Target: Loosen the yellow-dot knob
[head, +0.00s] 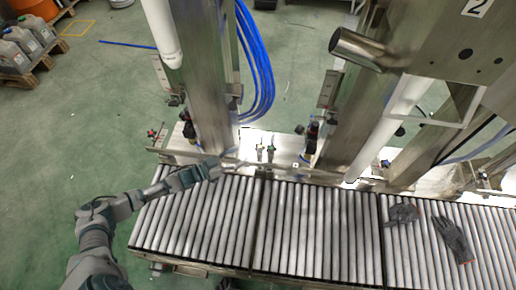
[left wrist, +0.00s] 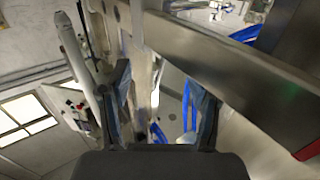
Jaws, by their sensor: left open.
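My left gripper (head: 217,167) reaches over the back edge of the roller conveyor, near the foot of the left steel column. In the left wrist view its two fingers (left wrist: 163,105) stand apart with nothing held between them. Beyond them show blue hoses and steel parts. A dark knob-like fitting (head: 188,129) is on the left column, and another (head: 312,136) is at the right column. I cannot make out a yellow dot on either, so I cannot tell which is the yellow-dot knob. My right gripper does not show clearly.
The roller conveyor (head: 322,230) runs across the front, with two dark gloves (head: 453,240) at its right. Steel columns (head: 202,85) and blue hoses (head: 262,70) rise behind it. A small red-topped fitting (head: 152,134) sits at the left end. A steel bar (left wrist: 235,70) crosses close to the left wrist camera.

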